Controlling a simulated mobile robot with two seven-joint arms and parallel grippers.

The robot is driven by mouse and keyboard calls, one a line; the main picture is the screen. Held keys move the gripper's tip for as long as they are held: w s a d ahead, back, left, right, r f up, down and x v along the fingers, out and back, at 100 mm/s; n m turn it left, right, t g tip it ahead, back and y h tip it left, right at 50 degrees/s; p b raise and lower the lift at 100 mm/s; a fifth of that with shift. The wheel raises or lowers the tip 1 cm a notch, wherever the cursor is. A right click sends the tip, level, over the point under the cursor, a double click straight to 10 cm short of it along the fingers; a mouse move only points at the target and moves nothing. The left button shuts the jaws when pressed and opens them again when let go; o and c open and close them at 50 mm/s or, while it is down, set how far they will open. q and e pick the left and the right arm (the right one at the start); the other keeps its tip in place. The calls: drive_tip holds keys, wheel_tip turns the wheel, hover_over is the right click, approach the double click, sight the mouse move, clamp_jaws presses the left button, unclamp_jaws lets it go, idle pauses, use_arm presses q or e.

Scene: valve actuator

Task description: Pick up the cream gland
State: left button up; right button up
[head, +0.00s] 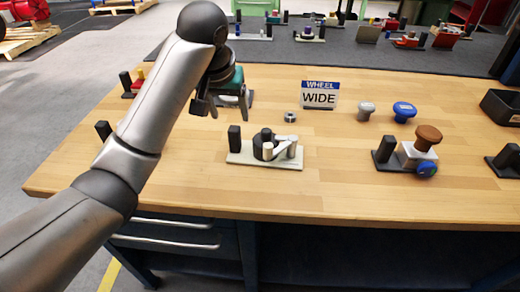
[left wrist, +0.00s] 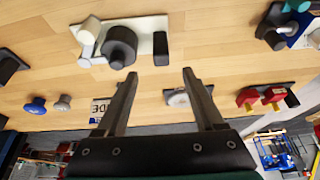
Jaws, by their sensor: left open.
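My left gripper (head: 214,106) is open and empty above the left part of the table. In the left wrist view its two fingers (left wrist: 156,80) are spread, with bare wood between the tips. I cannot clearly make out a cream gland. A small grey ring (head: 290,117) lies left of the sign in the head view. In the left wrist view a pale round piece (left wrist: 177,97) sits on a dark base beyond the fingers. A cream plate (head: 240,158) carries a black round body (head: 262,142), a grey lever and a black post; it also shows in the left wrist view (left wrist: 147,22).
A sign reading WHEEL WIDE (head: 320,95) stands behind the cream plate. A grey knob (head: 366,111), a blue wheel (head: 404,111) and a fixture with a brown knob (head: 428,137) are to the right. A black bin (head: 502,106) is at the right edge. The front edge is clear.

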sight(235, 139)
use_arm(q)
drive_tip(key=x, duration=0.6)
drive_tip(key=shift+s+d+f, duration=0.1)
drive_tip(key=shift+d+f, duration=0.1)
drive_tip(key=shift+f, duration=0.15)
drive_tip(key=x, duration=0.4)
drive_tip(key=shift+s+a+f, duration=0.1)
drive_tip(key=shift+s+a, duration=0.15)
drive_tip(key=shift+a, duration=0.1)
drive_tip(key=shift+w+f, duration=0.25)
drive_tip(key=shift+f, duration=0.35)
drive_tip(key=shift+c, duration=0.2)
clamp_jaws()
drive_tip(key=shift+r, duration=0.15)
